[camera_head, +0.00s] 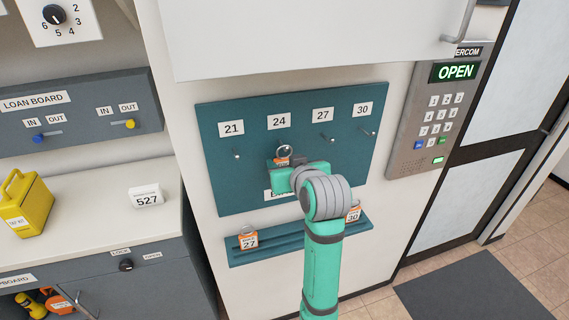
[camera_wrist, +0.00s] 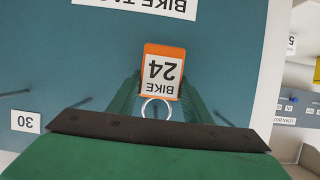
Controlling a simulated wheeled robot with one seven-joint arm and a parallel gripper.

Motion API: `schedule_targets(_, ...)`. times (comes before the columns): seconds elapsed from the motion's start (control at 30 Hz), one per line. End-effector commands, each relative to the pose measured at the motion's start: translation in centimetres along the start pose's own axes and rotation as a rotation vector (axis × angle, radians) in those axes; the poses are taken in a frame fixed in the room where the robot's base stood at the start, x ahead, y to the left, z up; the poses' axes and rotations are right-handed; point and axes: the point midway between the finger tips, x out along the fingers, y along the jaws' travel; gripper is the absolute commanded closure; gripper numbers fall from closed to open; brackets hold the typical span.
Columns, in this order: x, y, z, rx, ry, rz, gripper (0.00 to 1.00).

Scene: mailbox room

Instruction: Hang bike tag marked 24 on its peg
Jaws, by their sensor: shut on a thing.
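The orange tag with a white label reading BIKE 24 (camera_wrist: 161,72) is between the green fingers of my gripper (camera_wrist: 163,98), its print upside down in the wrist view. Its metal ring (camera_wrist: 156,108) shows at one end. In the head view, my gripper (camera_head: 290,172) is in front of the teal board (camera_head: 215,185), below the 24 label (camera_head: 279,121). The ring also shows there (camera_head: 284,150), just above the gripper. The peg under 24 is hidden or too small to make out, so I cannot tell whether the ring is around it.
Pegs for 21 (camera_head: 236,154), 27 (camera_head: 326,137) and 30 (camera_head: 369,132) are bare. Tags 27 (camera_head: 248,239) and 30 (camera_head: 353,213) rest on the ledge (camera_head: 290,243) below. A white cabinet (camera_head: 310,35) juts out above the board. An intercom (camera_head: 435,115) is at right.

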Motion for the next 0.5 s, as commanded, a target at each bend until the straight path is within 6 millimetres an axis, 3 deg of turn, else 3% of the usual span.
schedule_targets(0.1, -0.01, 0.00, -0.02, 0.000, 0.000, 0.000, 0.77)
schedule_targets(0.13, -0.01, 0.00, -0.02, 0.000, 0.000, 0.000, 0.50)
schedule_targets(0.2, -0.01, 0.00, -0.02, 0.000, 0.000, 0.000, 0.34)
schedule_targets(0.5, -0.07, 0.00, -0.02, 0.000, 0.000, 0.000, 0.33)
